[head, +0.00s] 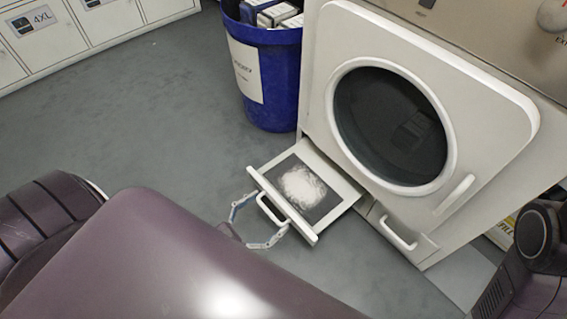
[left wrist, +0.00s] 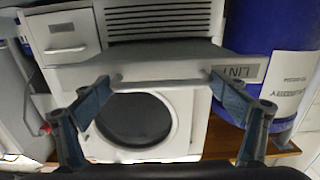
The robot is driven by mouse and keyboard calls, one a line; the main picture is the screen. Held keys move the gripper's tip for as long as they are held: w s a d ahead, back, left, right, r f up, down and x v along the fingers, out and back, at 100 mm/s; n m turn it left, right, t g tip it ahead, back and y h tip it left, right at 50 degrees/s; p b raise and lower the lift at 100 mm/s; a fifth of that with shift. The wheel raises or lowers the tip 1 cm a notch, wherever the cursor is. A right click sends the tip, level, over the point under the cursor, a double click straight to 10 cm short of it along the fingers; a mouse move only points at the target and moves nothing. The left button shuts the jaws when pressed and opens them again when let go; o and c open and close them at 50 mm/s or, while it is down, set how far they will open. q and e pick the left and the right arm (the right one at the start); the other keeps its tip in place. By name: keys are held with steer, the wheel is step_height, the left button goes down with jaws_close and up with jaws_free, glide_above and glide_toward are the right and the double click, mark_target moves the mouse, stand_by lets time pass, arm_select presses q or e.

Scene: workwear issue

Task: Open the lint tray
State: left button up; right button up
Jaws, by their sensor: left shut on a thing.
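The lint tray (head: 334,186) is slid out from the low front of the white dryer (head: 318,110). A pale clump of lint (head: 302,187) lies on its dark screen. Its front carries a bar handle (head: 270,209). My left gripper (head: 259,220) is at this handle, with one finger near each end, shut on it. In the left wrist view, which is upside down, the handle (left wrist: 162,82) spans between the fingers of the left gripper (left wrist: 163,88), and the tray front (left wrist: 190,70) bears a LINT label. My right gripper is not in view.
A blue bin (head: 270,75) with boxes in it stands behind the tray, beside the dryer. The round door (head: 390,125) is shut. A second drawer handle (head: 397,233) is right of the tray. White lockers (head: 70,30) line the back left. Grey floor left of the tray is clear.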

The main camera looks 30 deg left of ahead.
arm_select(q)
steer(key=shift+s, duration=0.8)
steer(key=shift+f, duration=0.1)
steer(key=o, duration=1.3)
steer(key=shift+o, duration=0.4)
steer(key=shift+a, duration=0.15)
steer(key=v, duration=1.2)
